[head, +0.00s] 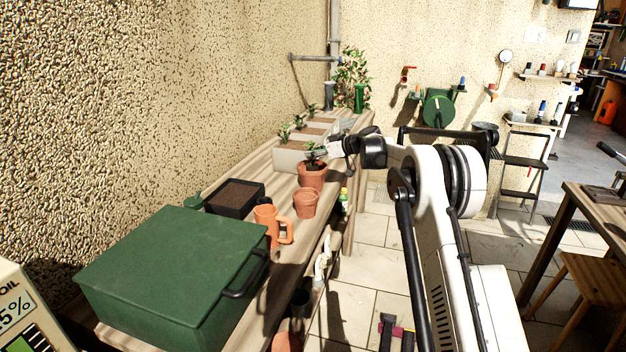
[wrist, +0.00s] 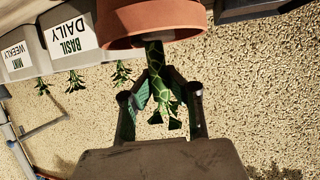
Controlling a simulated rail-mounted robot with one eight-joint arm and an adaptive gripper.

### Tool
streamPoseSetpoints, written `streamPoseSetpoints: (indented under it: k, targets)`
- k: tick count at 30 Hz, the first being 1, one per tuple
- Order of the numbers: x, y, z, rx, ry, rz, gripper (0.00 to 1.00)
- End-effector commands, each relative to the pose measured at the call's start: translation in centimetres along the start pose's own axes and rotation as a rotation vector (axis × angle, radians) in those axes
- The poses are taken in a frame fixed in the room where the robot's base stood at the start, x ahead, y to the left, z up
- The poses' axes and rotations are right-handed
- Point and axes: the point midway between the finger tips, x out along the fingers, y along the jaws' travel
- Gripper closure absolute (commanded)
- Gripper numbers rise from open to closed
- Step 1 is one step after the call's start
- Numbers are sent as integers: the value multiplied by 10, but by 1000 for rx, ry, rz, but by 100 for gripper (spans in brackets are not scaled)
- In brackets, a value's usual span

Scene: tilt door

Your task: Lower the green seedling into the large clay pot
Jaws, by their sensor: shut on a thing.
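The green seedling (head: 312,158) is upright at the mouth of the large clay pot (head: 312,178). My gripper (head: 325,152) reaches in from the right, just above the rim. The upside-down wrist view shows my gripper (wrist: 160,88) shut on the seedling (wrist: 157,70), with a finger on each side of it. Dark green leaf tips stick out on the camera side. The other end of the seedling disappears behind the rim of the large clay pot (wrist: 150,22). How deep it sits, and whether it touches the soil, is hidden.
A smaller clay pot (head: 305,204), an orange mug (head: 272,228), a black soil tray (head: 234,197) and a green box (head: 175,270) stand nearer on the bench. A grey planter (head: 288,160) with small plants is behind the large pot; its labels (wrist: 72,30) show.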

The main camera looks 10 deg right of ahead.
Motion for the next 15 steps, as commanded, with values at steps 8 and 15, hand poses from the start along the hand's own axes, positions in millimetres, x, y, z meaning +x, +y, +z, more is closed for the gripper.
streamPoseSetpoints:
  k: [8, 15]
  targets:
    - [2, 0, 4, 0, 0, 0, 100]
    - [3, 0, 6, 0, 0, 0, 100]
